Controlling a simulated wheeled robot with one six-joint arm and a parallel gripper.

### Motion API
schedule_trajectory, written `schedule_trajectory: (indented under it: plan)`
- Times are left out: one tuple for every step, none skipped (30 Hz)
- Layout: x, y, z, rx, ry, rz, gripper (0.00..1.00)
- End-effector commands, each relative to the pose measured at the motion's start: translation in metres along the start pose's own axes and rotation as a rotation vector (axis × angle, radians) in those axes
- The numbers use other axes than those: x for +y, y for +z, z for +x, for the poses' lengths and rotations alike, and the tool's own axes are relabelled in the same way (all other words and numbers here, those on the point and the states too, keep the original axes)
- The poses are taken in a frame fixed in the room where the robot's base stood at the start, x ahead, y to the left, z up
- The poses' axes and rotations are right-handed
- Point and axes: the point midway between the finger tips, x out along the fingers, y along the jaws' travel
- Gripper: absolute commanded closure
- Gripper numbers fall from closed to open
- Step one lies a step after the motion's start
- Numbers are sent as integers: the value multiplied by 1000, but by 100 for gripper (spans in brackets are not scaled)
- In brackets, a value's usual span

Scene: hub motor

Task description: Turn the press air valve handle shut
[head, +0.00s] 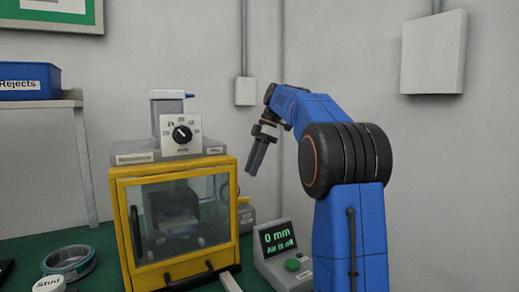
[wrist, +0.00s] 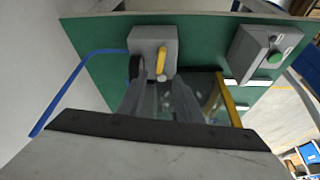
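The press air valve is a grey box with a short yellow handle (wrist: 162,58) on its face in the wrist view. The handle points nearly straight up and down in that picture, tilted slightly. In the head view the valve (head: 243,212) is partly hidden behind the yellow press enclosure. In the wrist view my gripper's two grey fingers (wrist: 160,80) are apart with nothing held. They appear to point toward the valve box, clear of the handle; the exact distance is unclear.
The yellow press enclosure (head: 176,272) has a clear door and a dial (head: 182,134) on top. A console (head: 281,250) with a green button reads "0 mm" and "Air is off". A blue hose (wrist: 75,82) runs beside the valve. A tape roll (head: 68,262) lies left.

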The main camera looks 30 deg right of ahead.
Motion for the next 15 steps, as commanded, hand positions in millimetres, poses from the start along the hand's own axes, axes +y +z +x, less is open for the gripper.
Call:
schedule_trajectory:
  plan:
    - [1,1,-11,-1,2,1,68]
    - [1,1,-16,-1,3,1,68]
    - [1,1,-24,-1,2,0,68]
    - [1,1,-30,-1,3,0,68]
    - [1,1,-35,-1,2,0,68]
    - [1,1,-41,-1,2,1,68]
    - [1,1,-45,-1,1,1,68]
    - [1,1,-49,-1,1,1,68]
    - [1,1,-54,-1,1,1,68]
    - [1,1,-57,-1,1,2,68]
    - [0,1,-60,-1,1,1,68]
    - [0,1,-63,-1,0,1,68]
    - [0,1,-64,-1,0,2,68]
    - [0,1,-66,-1,1,1,68]
    - [0,1,-68,-1,1,1,68]
